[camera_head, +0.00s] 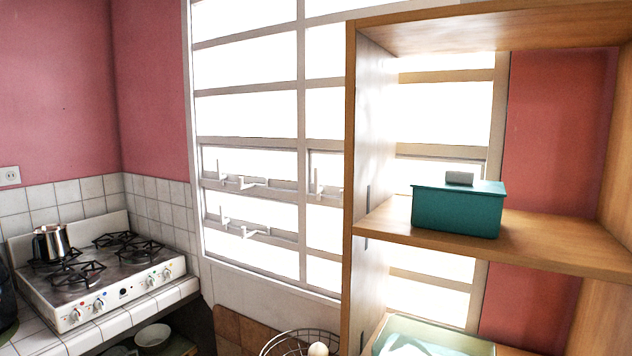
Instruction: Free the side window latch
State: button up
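The large window (301,120) has white frames and several bright panes, and fills the middle of the back wall. White latch handles show on its lower panes: an upper left latch (250,183), a lower left latch (246,232) and another latch (319,184) close to the shelf's side. I cannot tell which of these is the side window latch. The wooden open shelf (350,150) stands in front of the window's right part and hides some of it. My gripper is not in view.
A teal lidded box (458,211) sits on the shelf's middle board. A pale green container (430,339) is lower down. A wire basket (299,343) stands below the window. At left, a stove (105,266) holds a metal pot (51,242).

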aim_at(317, 191)
jog(key=i+j+u, duration=0.15)
jog(key=i+u, duration=0.2)
jog(key=i, duration=0.9)
jog(key=i+l+u, duration=0.15)
jog(key=i+u, duration=0.15)
jog(key=i, duration=0.95)
